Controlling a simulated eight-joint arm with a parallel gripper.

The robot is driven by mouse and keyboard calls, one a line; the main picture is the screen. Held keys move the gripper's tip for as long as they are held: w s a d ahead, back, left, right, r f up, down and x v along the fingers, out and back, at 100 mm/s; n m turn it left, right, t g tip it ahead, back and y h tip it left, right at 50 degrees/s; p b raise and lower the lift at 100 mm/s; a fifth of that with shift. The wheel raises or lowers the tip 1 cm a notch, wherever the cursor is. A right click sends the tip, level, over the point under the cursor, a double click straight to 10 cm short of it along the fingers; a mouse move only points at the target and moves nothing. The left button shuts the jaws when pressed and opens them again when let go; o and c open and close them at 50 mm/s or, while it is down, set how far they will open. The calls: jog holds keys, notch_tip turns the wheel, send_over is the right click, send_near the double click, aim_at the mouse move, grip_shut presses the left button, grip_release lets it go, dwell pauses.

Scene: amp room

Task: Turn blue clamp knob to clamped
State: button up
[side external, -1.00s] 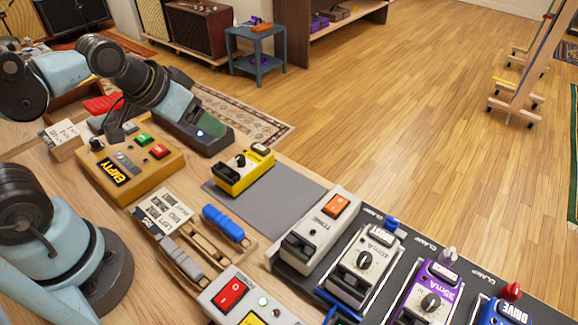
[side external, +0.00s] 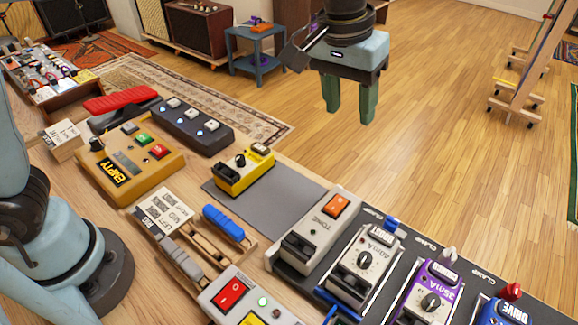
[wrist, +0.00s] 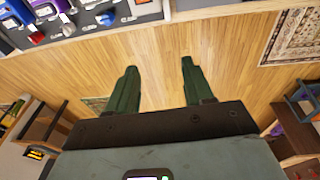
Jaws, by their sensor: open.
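My gripper (side external: 350,108) is open and empty, with green fingers pointing down. In the picture it is above and a little left of the knob, clearly apart from it. In the wrist view, my gripper (wrist: 158,72) has bare wooden floor between its fingers, and the pedalboard is at the upper left.
A white knob (side external: 450,254) and a red knob (side external: 512,291) stand along the same board edge, behind purple and blue pedals. A grey pedal with an orange switch (side external: 336,206) sits left of the white pedal. A yellow pedal (side external: 244,172) stands on a grey mat.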

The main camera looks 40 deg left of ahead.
jog(key=g, duration=0.2)
send_over(394, 219)
notch_tip(394, 219, down, 4)
jog(key=y, duration=0.1)
notch_tip(394, 219, down, 12)
jog(key=shift+f, duration=0.15)
grip_shut()
